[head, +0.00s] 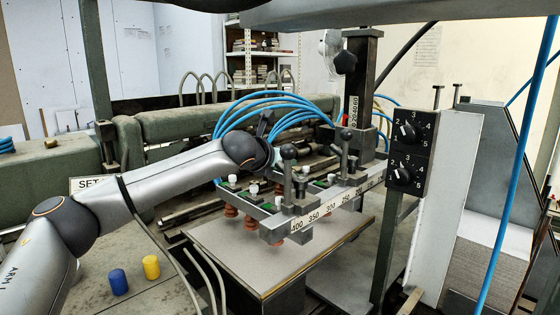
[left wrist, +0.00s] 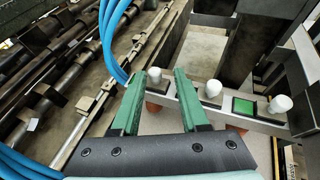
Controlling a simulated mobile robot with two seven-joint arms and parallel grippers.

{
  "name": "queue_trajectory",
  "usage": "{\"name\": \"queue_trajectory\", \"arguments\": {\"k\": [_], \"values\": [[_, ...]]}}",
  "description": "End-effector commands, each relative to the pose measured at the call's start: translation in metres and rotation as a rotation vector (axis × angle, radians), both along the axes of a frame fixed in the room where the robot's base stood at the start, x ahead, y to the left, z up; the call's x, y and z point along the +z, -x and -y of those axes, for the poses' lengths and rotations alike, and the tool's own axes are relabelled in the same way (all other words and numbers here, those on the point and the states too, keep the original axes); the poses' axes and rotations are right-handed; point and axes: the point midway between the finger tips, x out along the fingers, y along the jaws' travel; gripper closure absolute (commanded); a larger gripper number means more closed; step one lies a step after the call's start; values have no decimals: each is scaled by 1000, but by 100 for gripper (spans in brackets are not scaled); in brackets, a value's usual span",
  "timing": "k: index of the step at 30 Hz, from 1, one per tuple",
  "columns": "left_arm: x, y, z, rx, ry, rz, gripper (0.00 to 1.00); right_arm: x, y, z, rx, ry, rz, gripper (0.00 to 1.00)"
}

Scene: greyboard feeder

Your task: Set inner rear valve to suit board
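My left gripper (left wrist: 158,73) points down at the bar of white-knobbed valves, its two green fingers apart. In the left wrist view a white valve knob (left wrist: 154,76) shows between the fingertips; I cannot tell whether they touch it. Two more white knobs stand along the same bar, a middle one (left wrist: 213,89) and a right one (left wrist: 279,103), with a green patch (left wrist: 245,106) between them. In the head view the left wrist hides the fingers, and white knobs (head: 253,190) show on the near bar. The grey board (head: 240,250) lies below the suction cups. My right gripper is out of view.
Blue hoses (head: 255,102) arch close to the left gripper. Black-knobbed clamps (head: 288,153) stand on the numbered scale bar (head: 322,212). Two dials (head: 405,132) are on a black panel at right. A blue plug (head: 118,281) and a yellow plug (head: 151,267) stand at lower left.

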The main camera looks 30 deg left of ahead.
Motion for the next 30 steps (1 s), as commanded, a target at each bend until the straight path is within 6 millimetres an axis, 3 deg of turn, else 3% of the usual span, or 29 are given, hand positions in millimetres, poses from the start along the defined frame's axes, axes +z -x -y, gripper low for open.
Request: {"name": "queue_trajectory", "arguments": {"k": [14, 30], "values": [[4, 10, -2, 3, 0, 2, 48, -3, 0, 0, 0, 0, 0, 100], [41, 99, 4, 1, 0, 3, 48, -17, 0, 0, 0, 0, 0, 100]]}}
